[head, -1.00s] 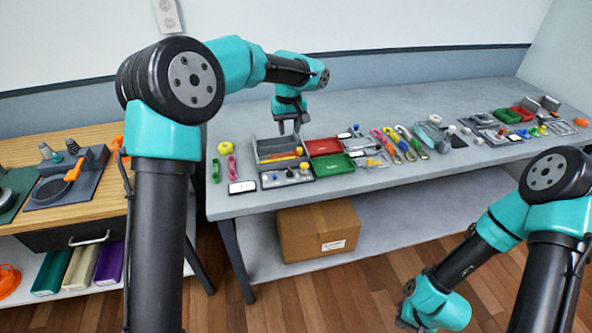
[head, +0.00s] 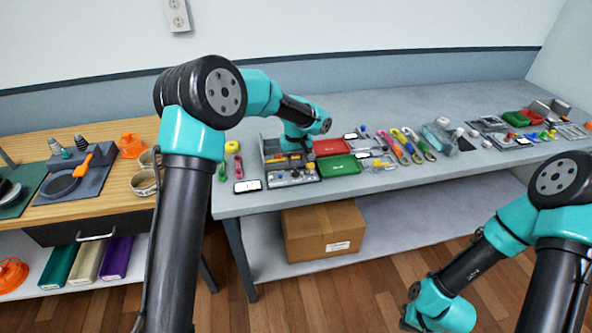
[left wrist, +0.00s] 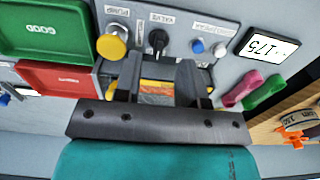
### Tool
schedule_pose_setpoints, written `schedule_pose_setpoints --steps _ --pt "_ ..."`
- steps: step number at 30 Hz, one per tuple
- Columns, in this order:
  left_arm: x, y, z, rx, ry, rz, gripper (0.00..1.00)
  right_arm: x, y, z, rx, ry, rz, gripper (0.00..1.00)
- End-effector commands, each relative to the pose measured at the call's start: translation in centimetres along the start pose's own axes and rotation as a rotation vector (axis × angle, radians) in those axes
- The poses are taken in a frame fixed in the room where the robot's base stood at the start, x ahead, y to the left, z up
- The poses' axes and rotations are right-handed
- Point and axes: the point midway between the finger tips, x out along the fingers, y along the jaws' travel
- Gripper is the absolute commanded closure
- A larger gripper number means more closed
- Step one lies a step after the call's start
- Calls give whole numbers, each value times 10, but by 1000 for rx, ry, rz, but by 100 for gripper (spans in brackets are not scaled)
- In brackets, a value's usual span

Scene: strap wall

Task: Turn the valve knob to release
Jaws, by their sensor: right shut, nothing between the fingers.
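The valve knob (left wrist: 157,40) is a black pointer knob under a VALVE label on a grey control panel (left wrist: 178,12) in the left wrist view. In the head view the panel (head: 292,182) sits near the bench's front edge, its small parts hard to make out. My left gripper (left wrist: 160,72) is open, its two fingers apart, pointing toward the panel with the knob ahead between the fingertip lines. I see no contact with the knob. In the head view my left wrist covers the area behind the panel. My right gripper's fingers are out of frame at the bottom.
A display reading 175 (left wrist: 268,47), a green tray (left wrist: 45,28), a red tray (left wrist: 55,80) and pink and green pieces lie close by.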

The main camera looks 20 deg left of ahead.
Motion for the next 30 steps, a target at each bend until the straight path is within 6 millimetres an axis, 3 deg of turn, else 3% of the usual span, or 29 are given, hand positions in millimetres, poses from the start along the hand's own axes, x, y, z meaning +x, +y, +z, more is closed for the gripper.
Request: schedule_pose_setpoints --steps 3,9,20,30 --pt "21 0 1 1 -3 -1 63 0 0 0 0 0 0 100" --pt "42 0 0 0 -1 -1 63 0 0 0 0 0 0 100" --pt "47 0 0 0 -1 0 63 0 0 0 0 0 0 100" --pt "46 0 0 1 -1 0 94 0 0 0 0 0 0 100"
